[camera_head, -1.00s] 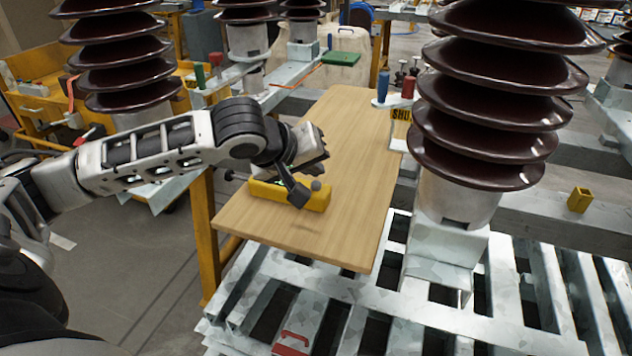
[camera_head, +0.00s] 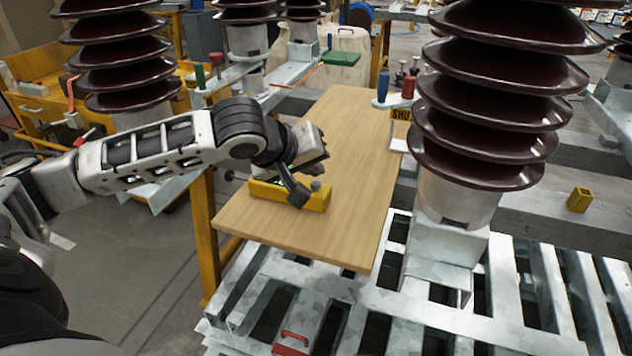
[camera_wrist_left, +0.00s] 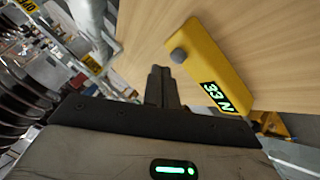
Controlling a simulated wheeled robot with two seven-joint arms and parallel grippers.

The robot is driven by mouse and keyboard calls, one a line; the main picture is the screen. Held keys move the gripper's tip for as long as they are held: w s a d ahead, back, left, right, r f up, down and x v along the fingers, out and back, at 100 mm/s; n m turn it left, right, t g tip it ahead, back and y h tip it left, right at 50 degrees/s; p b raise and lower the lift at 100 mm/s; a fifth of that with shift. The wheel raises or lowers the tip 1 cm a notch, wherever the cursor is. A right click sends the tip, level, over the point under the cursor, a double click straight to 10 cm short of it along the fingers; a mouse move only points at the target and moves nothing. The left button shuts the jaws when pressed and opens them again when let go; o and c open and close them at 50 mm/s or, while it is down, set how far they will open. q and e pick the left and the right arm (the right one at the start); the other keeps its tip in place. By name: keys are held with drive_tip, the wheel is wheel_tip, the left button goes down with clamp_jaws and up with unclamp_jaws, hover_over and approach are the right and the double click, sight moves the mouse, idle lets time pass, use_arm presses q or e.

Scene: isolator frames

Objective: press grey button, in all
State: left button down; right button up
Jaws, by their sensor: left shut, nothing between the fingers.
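A yellow box (camera_head: 262,190) lies on the wooden board (camera_head: 345,150). The grey button (camera_head: 317,186) is a small round knob on the box's right end. In the left wrist view, the yellow box (camera_wrist_left: 212,60) has a lit display (camera_wrist_left: 218,97) reading "33 N", with the grey button (camera_wrist_left: 178,55) at its far end. My left gripper (camera_head: 299,198) is shut and empty, low beside the box near the button. Its fingertips (camera_wrist_left: 160,70) are close to the button in the wrist view; I cannot tell whether they touch anything. My right gripper is out of view.
A large brown ribbed insulator (camera_head: 490,110) stands right of the board on a metal slatted frame (camera_head: 440,320). Red (camera_head: 408,88) and blue (camera_head: 383,86) posts stand behind. The right half of the board is clear.

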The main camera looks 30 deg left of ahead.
use_arm(q)
drive_tip(key=shift+f, duration=0.15)
drive_tip(key=shift+f, duration=0.3)
drive_tip(key=shift+f, duration=0.55)
idle(0.9)
drive_tip(key=shift+r, duration=0.1)
drive_tip(key=shift+r+p, duration=0.85)
drive_tip(key=shift+p, duration=0.2)
drive_tip(key=shift+r, duration=0.2)
wheel_tip(320, 180, up, 5)
drive_tip(key=p, duration=0.6)
drive_tip(key=shift+f, duration=0.15)
